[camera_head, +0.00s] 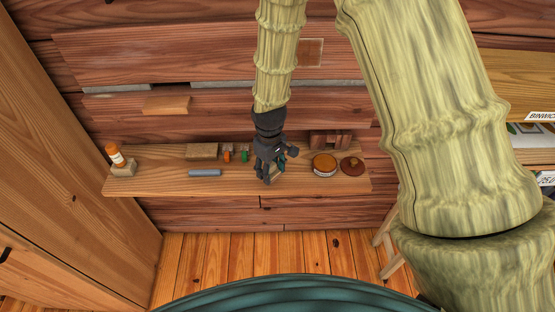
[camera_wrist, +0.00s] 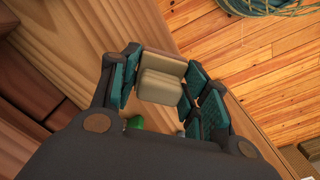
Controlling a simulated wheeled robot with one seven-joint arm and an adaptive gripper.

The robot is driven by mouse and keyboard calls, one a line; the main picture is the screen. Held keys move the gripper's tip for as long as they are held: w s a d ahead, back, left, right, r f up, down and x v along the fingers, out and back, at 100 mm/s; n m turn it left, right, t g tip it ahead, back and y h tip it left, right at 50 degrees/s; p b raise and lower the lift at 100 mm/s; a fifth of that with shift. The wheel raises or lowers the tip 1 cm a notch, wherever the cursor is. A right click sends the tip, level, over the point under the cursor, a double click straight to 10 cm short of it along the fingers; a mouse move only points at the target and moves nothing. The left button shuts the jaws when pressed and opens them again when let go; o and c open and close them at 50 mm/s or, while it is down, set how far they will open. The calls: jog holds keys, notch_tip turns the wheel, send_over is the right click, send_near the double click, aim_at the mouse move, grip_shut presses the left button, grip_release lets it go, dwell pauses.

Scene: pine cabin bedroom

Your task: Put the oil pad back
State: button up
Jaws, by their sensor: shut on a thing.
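A cream pad with a thicker raised part (camera_wrist: 163,80), which looks like the oil pad, is between the fingers of my gripper (camera_wrist: 168,85). My gripper (camera_head: 269,178) is shut on it above the front middle of the wooden shelf (camera_head: 150,181). In the head view the fingers mostly hide the pad. An open round tin (camera_head: 325,162) with an orange-brown inside and a pale rim stands to the right of my gripper. A brown round lid with a knob (camera_head: 352,166) lies just right of the tin.
On the shelf stand an orange bottle (camera_head: 115,154), a wooden block (camera_head: 202,151), a blue-grey bar (camera_head: 205,173), small orange (camera_head: 227,156) and green (camera_head: 244,156) items, and a slotted wooden rack (camera_head: 331,139). A wooden cabinet (camera_head: 75,130) borders the left.

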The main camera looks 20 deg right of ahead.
jog(key=w+d, duration=0.1)
jog(key=w+d+p, duration=0.1)
jog(key=w, duration=0.1)
jog(key=w+d, duration=0.1)
jog(key=w, duration=0.1)
jog(key=shift+d+f, duration=0.3)
jog(key=shift+d, duration=0.05)
jog(key=shift+f+p, duration=1)
jog(key=shift+f, duration=0.75)
jog(key=o, duration=0.9)
notch_tip(320, 180, up, 12)
jog(key=b, duration=0.3)
